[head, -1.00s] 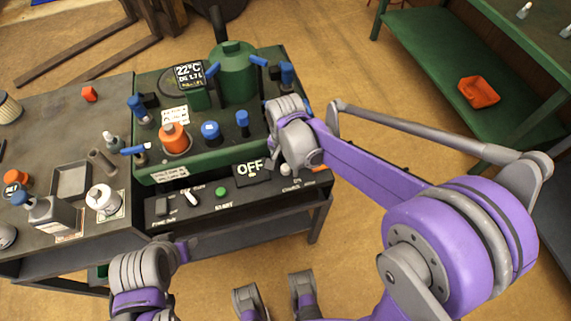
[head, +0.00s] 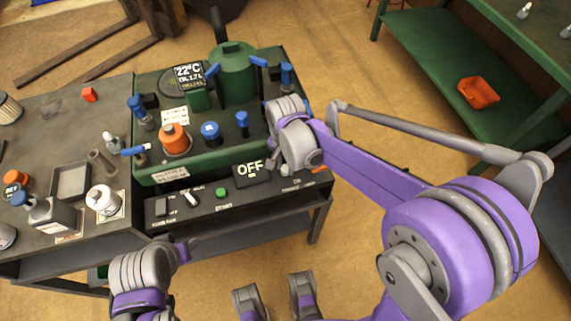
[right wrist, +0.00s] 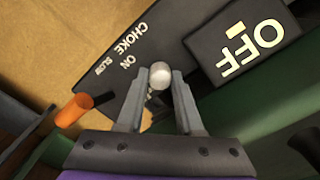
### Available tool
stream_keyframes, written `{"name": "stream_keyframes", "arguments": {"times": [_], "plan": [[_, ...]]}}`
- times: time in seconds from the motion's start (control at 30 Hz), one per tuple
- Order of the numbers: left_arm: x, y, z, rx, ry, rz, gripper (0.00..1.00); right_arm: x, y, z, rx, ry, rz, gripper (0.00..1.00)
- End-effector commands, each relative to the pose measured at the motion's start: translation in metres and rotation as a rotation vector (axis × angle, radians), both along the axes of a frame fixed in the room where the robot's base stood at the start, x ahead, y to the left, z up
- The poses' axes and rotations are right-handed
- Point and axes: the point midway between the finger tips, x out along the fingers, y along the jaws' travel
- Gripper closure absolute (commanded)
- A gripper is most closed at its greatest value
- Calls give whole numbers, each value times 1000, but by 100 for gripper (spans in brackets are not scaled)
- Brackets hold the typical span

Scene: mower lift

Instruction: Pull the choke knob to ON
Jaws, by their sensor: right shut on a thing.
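The choke knob is a small pale round knob (right wrist: 160,75) on the dark control panel, beside the printed words CHOKE, ON and SLOW in the right wrist view. My right gripper (right wrist: 162,85) is shut on it, one finger on each side. In the head view my right gripper reaches down to the right end of the panel (head: 238,199), and its own wrist covers much of the knob. A display reading OFF (head: 252,170) stands just left of it. My left arm shows at the lower left, away from the panel; its fingers cannot be made out.
The green machine (head: 200,160) above the panel carries several blue handles and an orange cap (head: 174,139). A bench (head: 60,100) with bottles and a tray stands at left. A green shelf (head: 440,50) with an orange bin (head: 479,92) is at right. Open floor lies between.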

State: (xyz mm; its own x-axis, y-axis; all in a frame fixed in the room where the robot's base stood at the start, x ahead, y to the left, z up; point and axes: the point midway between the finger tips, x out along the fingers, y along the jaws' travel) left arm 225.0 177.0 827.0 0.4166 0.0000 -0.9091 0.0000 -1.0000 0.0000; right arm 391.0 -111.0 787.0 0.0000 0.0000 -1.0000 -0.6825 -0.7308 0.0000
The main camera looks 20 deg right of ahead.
Motion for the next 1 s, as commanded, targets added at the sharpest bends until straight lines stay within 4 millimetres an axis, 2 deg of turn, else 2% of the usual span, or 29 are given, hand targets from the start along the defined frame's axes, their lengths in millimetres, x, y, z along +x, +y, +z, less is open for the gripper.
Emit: {"name": "stream_keyframes", "arguments": {"times": [0.83, 1.0], "plan": [[0, 0, 0, 0, 0, 0, 50, 0, 0, 0, 0, 0, 0, 100], [0, 0, 2, 0, -1, 0, 50, -17, 0, 1, 0, 0, 0, 100]]}}
